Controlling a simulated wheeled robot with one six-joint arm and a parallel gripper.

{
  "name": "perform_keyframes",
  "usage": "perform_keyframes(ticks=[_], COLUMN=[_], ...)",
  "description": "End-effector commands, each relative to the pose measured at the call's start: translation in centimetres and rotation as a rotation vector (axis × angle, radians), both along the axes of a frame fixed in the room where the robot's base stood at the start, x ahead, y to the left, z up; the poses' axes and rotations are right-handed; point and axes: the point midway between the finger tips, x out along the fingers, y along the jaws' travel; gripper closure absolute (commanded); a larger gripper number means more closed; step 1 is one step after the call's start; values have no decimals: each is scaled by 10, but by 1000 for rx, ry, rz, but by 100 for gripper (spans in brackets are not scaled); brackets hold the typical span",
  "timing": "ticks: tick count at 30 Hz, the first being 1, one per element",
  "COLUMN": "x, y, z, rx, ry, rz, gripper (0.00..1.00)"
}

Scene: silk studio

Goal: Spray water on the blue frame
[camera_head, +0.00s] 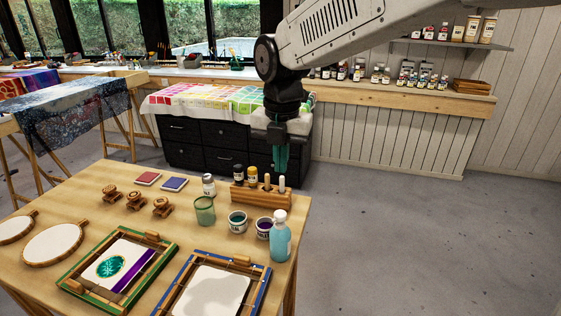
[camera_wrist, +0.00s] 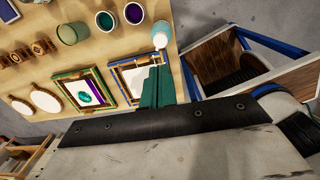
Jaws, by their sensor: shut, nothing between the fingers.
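The blue frame (camera_head: 264,282) lies flat at the table's near right corner, around a blank white panel (camera_head: 208,292). It also shows in the wrist view (camera_wrist: 112,72), partly hidden behind my fingers. A light blue bottle with a white top (camera_head: 280,240) stands upright on the table near the right edge, just beyond the frame. Its white top shows in the wrist view (camera_wrist: 160,40). My gripper (camera_head: 281,168) points down above the far right of the table, apart from the bottle. Its teal fingers are shut and empty, also in the wrist view (camera_wrist: 152,90).
A green frame (camera_head: 70,272) with a painted panel lies left of the blue one. Two dye jars (camera_head: 237,222) (camera_head: 264,228), a green glass (camera_head: 205,210) and a wooden rack (camera_head: 262,196) stand near the bottle. Floor (camera_head: 420,240) right of the table is clear.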

Motion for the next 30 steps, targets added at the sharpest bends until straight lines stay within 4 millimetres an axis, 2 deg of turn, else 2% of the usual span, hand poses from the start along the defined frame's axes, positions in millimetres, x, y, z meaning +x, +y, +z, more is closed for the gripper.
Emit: perform_keyframes(ticks=[8, 15, 22, 26, 30], x=[0, 4, 3, 3, 3], y=[0, 8, 7, 7, 6], z=[0, 17, 17, 10, -10], rx=[0, -43, -43, -43, -44], ry=[0, 26, 27, 27, 29], rz=[0, 0, -1, 0, 0], gripper=[100, 100, 100, 100, 100])
